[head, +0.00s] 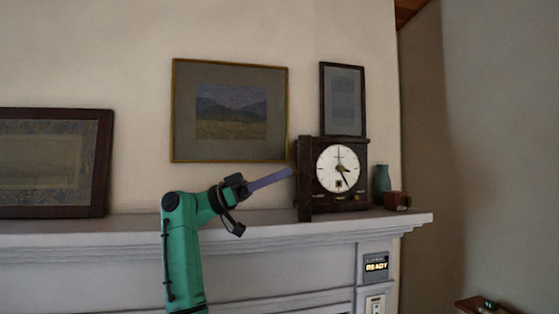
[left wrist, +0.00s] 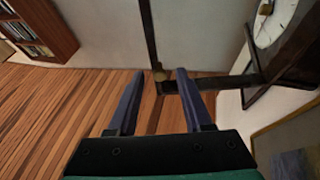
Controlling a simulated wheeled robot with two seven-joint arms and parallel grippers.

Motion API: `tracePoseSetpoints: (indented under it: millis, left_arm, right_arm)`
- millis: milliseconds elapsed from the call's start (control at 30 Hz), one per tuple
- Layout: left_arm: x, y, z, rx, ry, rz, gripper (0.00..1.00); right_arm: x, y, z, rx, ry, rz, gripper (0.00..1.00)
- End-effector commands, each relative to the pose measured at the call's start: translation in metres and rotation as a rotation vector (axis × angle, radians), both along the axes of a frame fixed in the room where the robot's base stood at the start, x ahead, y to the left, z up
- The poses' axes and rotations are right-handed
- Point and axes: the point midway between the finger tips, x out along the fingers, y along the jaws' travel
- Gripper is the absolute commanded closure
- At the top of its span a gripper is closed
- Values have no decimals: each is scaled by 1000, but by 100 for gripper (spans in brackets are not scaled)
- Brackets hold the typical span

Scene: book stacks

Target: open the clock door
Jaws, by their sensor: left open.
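The clock (head: 352,188) is a dark wooden box with a round white dial, standing on the mantel. Its door (head: 304,185) stands out from the clock's left side toward me, seen nearly edge-on. In the left wrist view the door's dark frame (left wrist: 151,35) surrounds a pale pane, and the clock's dial (left wrist: 272,22) shows at upper right. A small brownish knob (left wrist: 159,75) on the frame appears between my fingertips. My left gripper (head: 290,172) is open, its purple fingers just left of the door; I cannot tell whether they touch it. My right gripper is out of view.
The white mantel (head: 255,221) runs below the clock. A teal vase (head: 382,180) and a small brown box (head: 398,201) stand right of it. Framed pictures (head: 231,145) are behind. A lit READY panel (head: 376,266) is below the mantel.

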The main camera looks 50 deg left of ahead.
Motion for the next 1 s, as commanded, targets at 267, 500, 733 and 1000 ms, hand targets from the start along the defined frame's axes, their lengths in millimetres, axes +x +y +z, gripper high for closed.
tracePoseSetpoints:
  millis: [267, 500, 733, 1000]
  left_arm:
    - [0, 0, 20, 1, -2, 0, 50]
    - [-1, 0, 72, -2, -4, -1, 50]
    - [-1, 0, 130, -2, -5, -2, 50]
    - [0, 0, 196, -2, -2, -1, 50]
  right_arm:
    - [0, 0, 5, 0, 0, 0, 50]
    - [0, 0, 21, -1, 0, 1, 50]
    - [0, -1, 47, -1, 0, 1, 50]
    - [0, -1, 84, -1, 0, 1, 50]
